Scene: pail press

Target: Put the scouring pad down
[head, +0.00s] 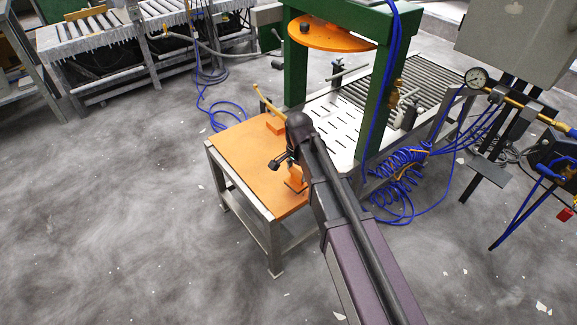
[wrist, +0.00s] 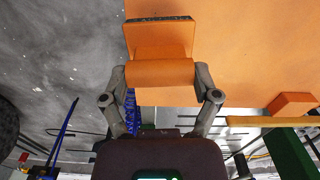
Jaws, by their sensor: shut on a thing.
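The scouring pad (wrist: 160,38) appears to be the orange piece with a rounded grip and a dark strip along its far edge, in the wrist view. My gripper (wrist: 160,75) is shut on its rounded grip, one finger at each end. In the head view my gripper (head: 283,160) is over the orange tabletop (head: 238,150), near its right edge, partly hidden by my arm. An orange piece, seemingly the pad (head: 297,182), shows just below it. I cannot tell whether the pad touches the tabletop.
An orange block (head: 276,124) with a yellow bar (head: 265,100) stands at the table's back corner. The green press frame (head: 377,90) rises behind, with coiled blue hoses (head: 400,165) to the right. The tabletop's left part is clear.

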